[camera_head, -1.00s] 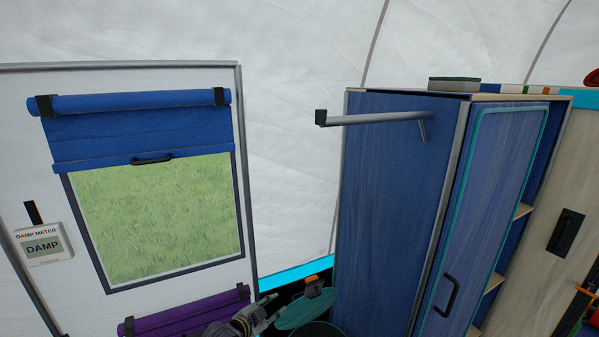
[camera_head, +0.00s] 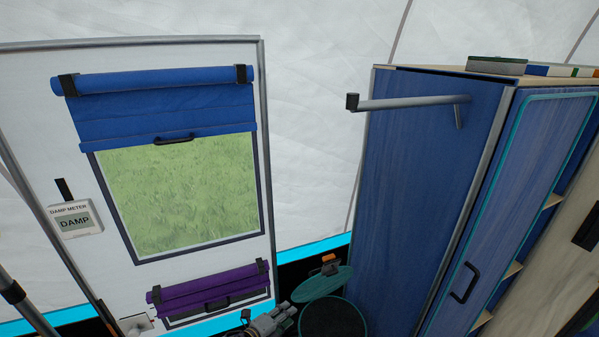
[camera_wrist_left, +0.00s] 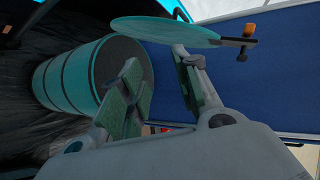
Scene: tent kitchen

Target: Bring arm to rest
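My left gripper (camera_head: 284,312) is at the bottom middle of the head view, low beside a teal-rimmed bin (camera_head: 333,319). In the left wrist view, my left gripper (camera_wrist_left: 160,82) shows two green-padded fingers spread apart with nothing between them. The bin (camera_wrist_left: 72,75) is behind and left of the fingers there, and its round teal lid (camera_wrist_left: 165,31) shows above them. The lid (camera_head: 322,283) stands raised at the bin's back in the head view. My right gripper is not in view.
A blue cabinet (camera_head: 415,190) with a projecting metal rail (camera_head: 410,103) stands right of the bin. A white panel at left carries a blue roller blind (camera_head: 155,115), a purple blind (camera_head: 210,291) and a damp meter reading DAMP (camera_head: 75,220).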

